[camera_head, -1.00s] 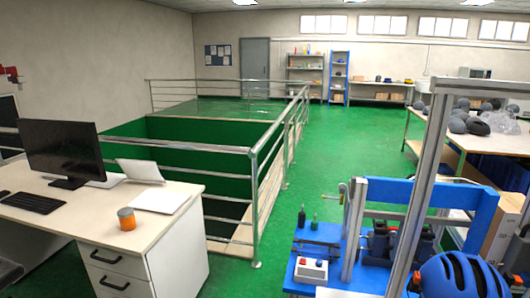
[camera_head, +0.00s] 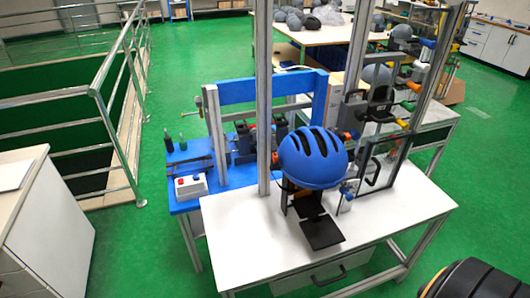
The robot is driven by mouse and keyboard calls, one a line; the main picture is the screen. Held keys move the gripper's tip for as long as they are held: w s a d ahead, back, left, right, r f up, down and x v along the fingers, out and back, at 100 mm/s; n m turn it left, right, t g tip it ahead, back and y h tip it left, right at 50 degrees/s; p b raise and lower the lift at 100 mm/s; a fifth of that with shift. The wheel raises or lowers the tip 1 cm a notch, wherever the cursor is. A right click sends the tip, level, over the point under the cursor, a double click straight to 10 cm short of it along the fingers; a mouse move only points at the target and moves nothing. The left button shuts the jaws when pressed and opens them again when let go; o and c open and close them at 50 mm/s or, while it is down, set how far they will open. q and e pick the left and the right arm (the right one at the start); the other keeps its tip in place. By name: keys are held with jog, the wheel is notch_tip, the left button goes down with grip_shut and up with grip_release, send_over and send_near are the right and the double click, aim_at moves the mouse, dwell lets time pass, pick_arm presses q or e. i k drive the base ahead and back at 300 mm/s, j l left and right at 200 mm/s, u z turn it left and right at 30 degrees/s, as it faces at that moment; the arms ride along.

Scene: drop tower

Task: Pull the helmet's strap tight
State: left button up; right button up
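The blue helmet (camera_head: 313,158) with dark vent slots sits upright at the drop tower, above the white table (camera_head: 240,240). Dark supports and black flat plates (camera_head: 322,232) show beneath it. I cannot make out the helmet's strap; the underside of the helmet is hidden from this angle. Neither of my grippers is in view.
Tall metal posts (camera_head: 263,100) rise beside the helmet, and a clear framed panel (camera_head: 378,185) stands to its right. A blue bench (camera_head: 180,155) with a control box (camera_head: 190,187) adjoins on the left. A railing (camera_head: 122,95) is farther left. Green floor lies in front.

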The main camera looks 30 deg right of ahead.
aim_at(312, 157)
jog(key=z, duration=1.4)
jog(key=u, duration=0.4)
jog(key=i+l+u, duration=0.15)
jog(key=l+u, duration=0.3)
jog(key=l, duration=0.2)
jog(key=l+u, duration=0.45)
jog(key=l, duration=0.25)
jog(key=l+u, duration=0.15)
jog(key=l, duration=1.95)
jog(key=k, duration=0.05)
